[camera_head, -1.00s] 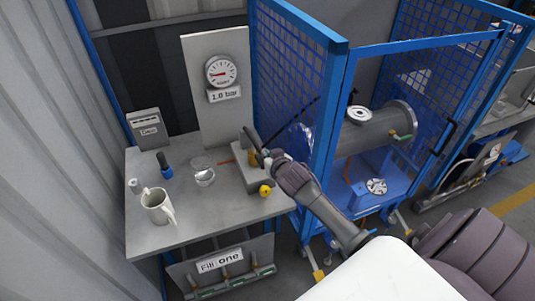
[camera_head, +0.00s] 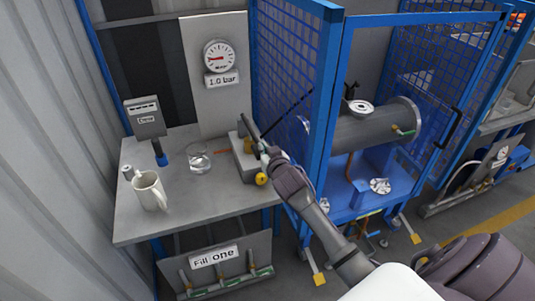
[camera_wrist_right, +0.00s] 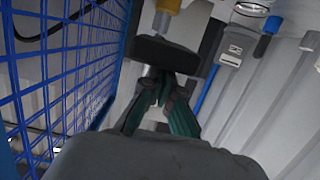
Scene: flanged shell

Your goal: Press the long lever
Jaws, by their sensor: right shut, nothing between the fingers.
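A grey pump-like block (camera_head: 241,163) with a yellow knob (camera_head: 261,179) stands at the right of the bench. A long dark lever (camera_head: 250,127) slants above it. My right gripper (camera_head: 266,154) is shut and empty at the lever's near end. In the right wrist view, the gripper's fingertips (camera_wrist_right: 164,88) are close to a dark, broad end piece (camera_wrist_right: 166,52), likely the lever's; whether they touch is unclear. A round gauge (camera_head: 219,57) on a panel sits above a "1.0 bar" label (camera_head: 221,79). My left gripper is not in view.
A blue mesh cage (camera_head: 300,70) stands close to the right of the lever. The bench front is clear.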

